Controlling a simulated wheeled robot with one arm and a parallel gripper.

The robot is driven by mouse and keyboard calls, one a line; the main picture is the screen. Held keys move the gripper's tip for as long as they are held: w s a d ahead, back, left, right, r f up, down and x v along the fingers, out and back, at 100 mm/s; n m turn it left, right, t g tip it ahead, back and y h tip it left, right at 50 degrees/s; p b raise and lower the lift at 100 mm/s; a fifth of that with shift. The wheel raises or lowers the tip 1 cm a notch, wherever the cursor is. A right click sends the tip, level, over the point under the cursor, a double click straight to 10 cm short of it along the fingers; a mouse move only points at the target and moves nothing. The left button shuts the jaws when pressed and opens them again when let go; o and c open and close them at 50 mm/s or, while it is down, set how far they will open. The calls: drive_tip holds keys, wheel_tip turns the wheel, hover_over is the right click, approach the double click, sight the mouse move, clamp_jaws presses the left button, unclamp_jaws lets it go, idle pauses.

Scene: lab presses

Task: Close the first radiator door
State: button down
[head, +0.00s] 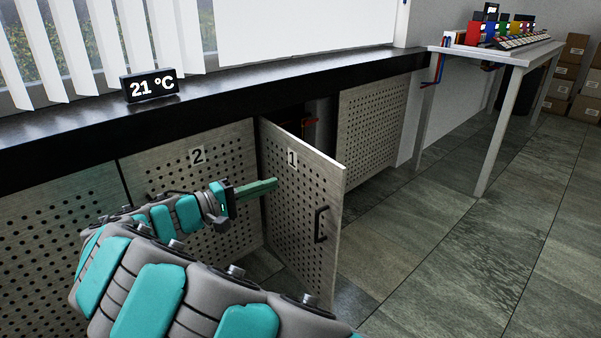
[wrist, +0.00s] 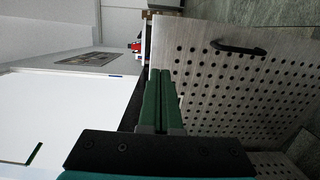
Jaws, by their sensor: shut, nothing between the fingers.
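The first radiator door (head: 300,208) is a grey perforated panel with a "1" label and a black handle (head: 320,225). It stands swung open, hinged on its left side, with a dark opening and pipes behind it. In the wrist view the door (wrist: 235,85) fills the right side, with its handle (wrist: 238,48) near the top. My gripper (head: 274,184) has its green fingers together and empty, in front of the door's outer face near the hinge side. It also shows in the wrist view (wrist: 160,75). I cannot tell whether the fingertips touch the door.
Door "2" (head: 185,160) is closed to the left, behind my arm. Another perforated panel (head: 370,125) is to the right of the opening. A black sill (head: 230,92) with a temperature display (head: 150,86) runs above. Tiled floor (head: 430,235) is free at right, before a white table (head: 490,52).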

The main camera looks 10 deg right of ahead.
sight(325, 165)
drive_tip(key=x, duration=1.3)
drive_tip(key=shift+w+d, duration=0.3)
drive_tip(key=shift+w, duration=0.05)
drive_tip(key=shift+d+b, duration=0.1)
drive_tip(key=shift+b, duration=0.2)
